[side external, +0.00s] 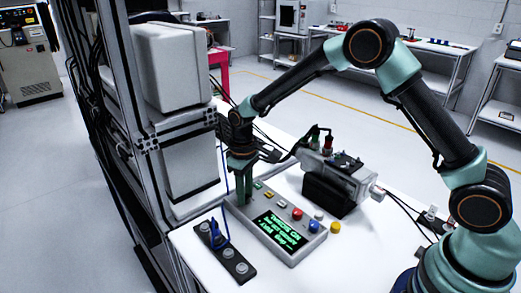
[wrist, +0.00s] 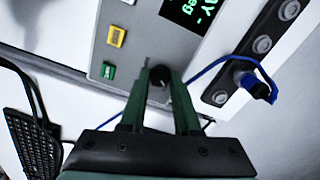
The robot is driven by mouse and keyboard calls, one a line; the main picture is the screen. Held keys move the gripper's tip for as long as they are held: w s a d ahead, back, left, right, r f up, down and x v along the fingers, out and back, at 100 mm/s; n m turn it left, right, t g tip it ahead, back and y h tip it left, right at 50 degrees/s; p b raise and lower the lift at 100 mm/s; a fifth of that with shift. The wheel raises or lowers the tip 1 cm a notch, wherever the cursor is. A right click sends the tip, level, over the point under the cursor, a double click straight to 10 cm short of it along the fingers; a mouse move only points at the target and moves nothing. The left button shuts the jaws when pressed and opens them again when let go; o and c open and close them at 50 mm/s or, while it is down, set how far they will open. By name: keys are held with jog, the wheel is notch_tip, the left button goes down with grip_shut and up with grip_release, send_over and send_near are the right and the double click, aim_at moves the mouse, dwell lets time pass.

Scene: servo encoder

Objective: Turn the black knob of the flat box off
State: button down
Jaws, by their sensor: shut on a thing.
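The flat grey box (side external: 304,246) lies on the white table in the side view, with a dark screen of green text and coloured buttons. It also fills the top of the wrist view (wrist: 113,72). The black knob (wrist: 158,85) sits at the box's corner, between my gripper's fingertips in the wrist view. My gripper (wrist: 159,80) is shut on the knob, one green finger on each side. In the side view my gripper (side external: 243,199) points down at the box's far left corner and hides the knob. I cannot read the knob's setting.
A black socket strip (side external: 225,254) with a blue cable lies left of the box. A motor on a black stand (side external: 328,197) is behind right, with cables. A keyboard (wrist: 32,140) shows at the wrist view's left. A metal frame stands left of my arm.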

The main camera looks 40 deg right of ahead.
jog(key=shift+r+m, duration=0.1)
jog(key=shift+m, duration=0.4)
jog(key=c, duration=0.6)
grip_release()
notch_tip(320, 180, up, 12)
jog(key=shift+r, duration=0.1)
